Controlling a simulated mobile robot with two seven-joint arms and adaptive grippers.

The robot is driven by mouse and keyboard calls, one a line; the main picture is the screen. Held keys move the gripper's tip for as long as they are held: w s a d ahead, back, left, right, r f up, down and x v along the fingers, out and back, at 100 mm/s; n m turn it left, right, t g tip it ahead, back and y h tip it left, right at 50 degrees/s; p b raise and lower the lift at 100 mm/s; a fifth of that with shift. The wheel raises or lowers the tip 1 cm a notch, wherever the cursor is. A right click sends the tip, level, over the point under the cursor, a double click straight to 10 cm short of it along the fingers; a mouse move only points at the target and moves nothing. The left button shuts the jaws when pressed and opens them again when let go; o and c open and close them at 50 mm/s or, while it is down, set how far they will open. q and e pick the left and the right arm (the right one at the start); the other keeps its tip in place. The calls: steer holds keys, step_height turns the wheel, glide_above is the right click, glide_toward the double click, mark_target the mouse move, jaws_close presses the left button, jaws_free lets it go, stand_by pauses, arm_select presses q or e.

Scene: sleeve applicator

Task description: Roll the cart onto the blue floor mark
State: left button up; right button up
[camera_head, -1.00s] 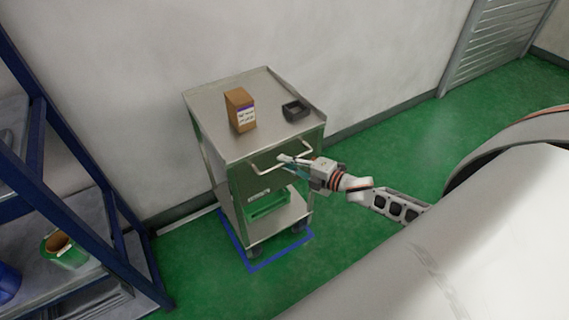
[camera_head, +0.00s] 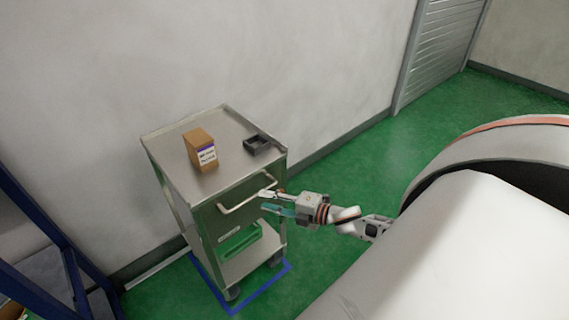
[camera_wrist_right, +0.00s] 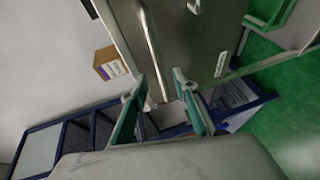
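The grey metal cart (camera_head: 185,225) stands by the wall in the head view, with a bar handle (camera_head: 238,203) on its front. The blue floor mark (camera_head: 261,290) is an outline whose visible lines run around the cart's base; the visible wheels (camera_head: 232,294) appear inside it, and its back is hidden. My right gripper (camera_head: 270,202) is at the right part of the handle. In the right wrist view its two fingers (camera_wrist_right: 160,108) are spread, with the handle (camera_wrist_right: 152,50) running between them and gaps showing. My left gripper is not in view.
A brown box (camera_head: 200,150) and a small black tray (camera_head: 257,145) are on the cart top. A green bin (camera_head: 240,240) sits on its lower shelf. A blue rack (camera_head: 45,235) stands at left. Green floor (camera_head: 345,165) is clear at right.

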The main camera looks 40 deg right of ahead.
steer(key=v, duration=0.6)
steer(key=shift+s, duration=0.15)
steer(key=shift+d, duration=0.1)
steer(key=s+a+f+m+g+h, duration=0.1)
steer(key=s+a+f+m+g, duration=0.1)
steer(key=s+a+f+m, duration=0.3)
steer(key=s+a+f+m+g+h, duration=0.2)
steer(key=s+a+f+m, duration=0.3)
steer(key=s+a+m, duration=0.3)
steer(key=a+m, duration=0.4)
steer(key=a, duration=0.3)
steer(key=shift+s+a+f, duration=0.15)
steer(key=shift+a, duration=0.2)
steer(key=shift+d, duration=0.1)
